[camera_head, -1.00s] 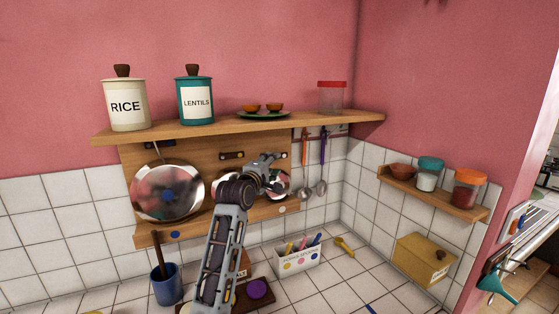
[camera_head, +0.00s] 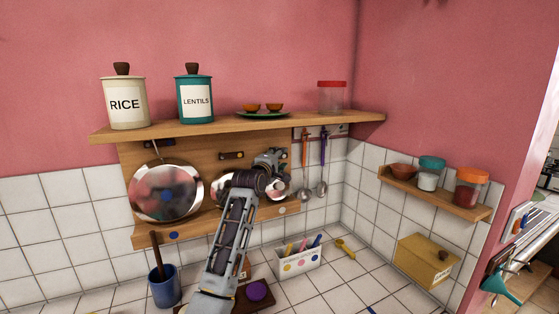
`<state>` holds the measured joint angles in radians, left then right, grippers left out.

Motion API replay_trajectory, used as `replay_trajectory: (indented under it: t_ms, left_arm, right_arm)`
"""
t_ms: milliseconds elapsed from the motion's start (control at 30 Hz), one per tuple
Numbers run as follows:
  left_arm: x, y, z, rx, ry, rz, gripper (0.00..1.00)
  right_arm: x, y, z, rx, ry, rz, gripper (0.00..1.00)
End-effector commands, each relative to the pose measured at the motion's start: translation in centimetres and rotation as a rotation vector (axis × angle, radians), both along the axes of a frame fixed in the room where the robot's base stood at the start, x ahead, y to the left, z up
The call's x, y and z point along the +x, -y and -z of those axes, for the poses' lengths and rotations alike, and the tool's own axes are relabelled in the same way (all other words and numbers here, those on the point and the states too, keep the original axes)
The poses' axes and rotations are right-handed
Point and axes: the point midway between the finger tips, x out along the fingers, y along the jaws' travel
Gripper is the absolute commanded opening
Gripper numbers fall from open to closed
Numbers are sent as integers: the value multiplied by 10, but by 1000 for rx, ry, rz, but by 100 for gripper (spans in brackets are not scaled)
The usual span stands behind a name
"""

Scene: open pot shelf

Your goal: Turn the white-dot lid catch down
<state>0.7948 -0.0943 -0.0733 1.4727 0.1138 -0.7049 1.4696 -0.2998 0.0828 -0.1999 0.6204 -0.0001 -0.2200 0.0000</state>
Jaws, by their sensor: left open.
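A white dot (camera_head: 282,210) shows on the lower rail of the wooden lid rack (camera_head: 197,150), below the rightmost lid. My left gripper (camera_head: 280,155) is open in front of the rack's upper right part, above that lid. It hides the place above the lid, so I cannot make out the white-dot catch or whether the gripper touches it. A dark catch (camera_head: 231,155) shows above the middle lid (camera_head: 219,187), which my arm partly covers. The large left lid (camera_head: 166,194) stands clear, with a blue dot (camera_head: 174,235) on the rail below. My right gripper is not in view.
The shelf above holds a rice canister (camera_head: 124,103), a lentils canister (camera_head: 195,100), a green plate (camera_head: 263,114) with two bowls and a red-lidded jar (camera_head: 331,98). Ladles (camera_head: 321,188) hang right of the rack. A blue pot (camera_head: 164,287) and white box (camera_head: 298,258) stand below.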

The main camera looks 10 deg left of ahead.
Motion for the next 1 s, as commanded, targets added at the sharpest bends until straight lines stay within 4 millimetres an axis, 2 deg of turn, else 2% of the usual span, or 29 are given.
replay_trajectory:
  t_ms: [533, 833, 1000]
  left_arm:
    - [7, 1, 0, -1, 0, 0, 40]
    - [7, 1, 0, -1, 0, 0, 1]
    - [7, 1, 0, -1, 0, 0, 0]
  right_arm:
    - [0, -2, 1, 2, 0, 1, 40]
    - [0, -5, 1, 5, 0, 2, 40]
    - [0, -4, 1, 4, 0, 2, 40]
